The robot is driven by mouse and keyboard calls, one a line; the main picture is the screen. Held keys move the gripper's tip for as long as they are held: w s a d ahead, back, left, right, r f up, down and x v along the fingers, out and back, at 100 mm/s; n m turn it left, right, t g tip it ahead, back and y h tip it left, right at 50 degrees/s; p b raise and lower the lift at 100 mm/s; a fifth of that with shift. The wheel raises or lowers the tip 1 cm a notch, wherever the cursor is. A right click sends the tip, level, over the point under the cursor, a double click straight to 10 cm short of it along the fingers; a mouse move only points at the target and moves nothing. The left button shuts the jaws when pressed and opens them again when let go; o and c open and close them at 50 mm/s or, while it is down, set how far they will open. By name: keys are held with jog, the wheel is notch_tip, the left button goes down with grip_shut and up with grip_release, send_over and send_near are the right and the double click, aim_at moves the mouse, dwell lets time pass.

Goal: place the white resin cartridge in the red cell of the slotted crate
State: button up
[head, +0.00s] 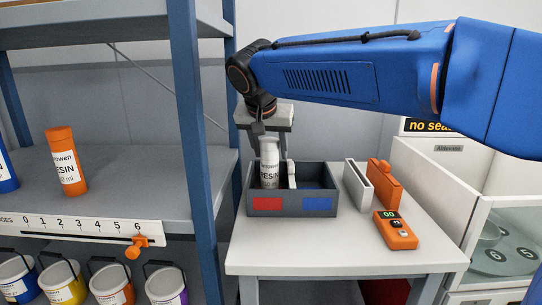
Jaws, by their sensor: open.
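The white resin cartridge (268,166) stands upright in the left cell of the slotted crate (292,214), behind the red label (267,203). The crate is dark grey, and its right cell has a blue label (318,204). The cartridge's lower end is hidden by the crate's front wall. My gripper (272,153) points down over the crate from above, with its fingers around the cartridge's upper part. It is open. I cannot tell whether a finger touches the cartridge.
The crate stands on a white table (345,254). To its right are a white-and-grey panel (358,186), an orange case (384,183) and an orange meter (395,230). A blue shelf post (196,150) rises at left; the shelf holds an orange resin cartridge (67,161).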

jog(key=v, duration=1)
jog(key=shift+s+r, duration=0.2)
jog(key=shift+r, duration=0.15)
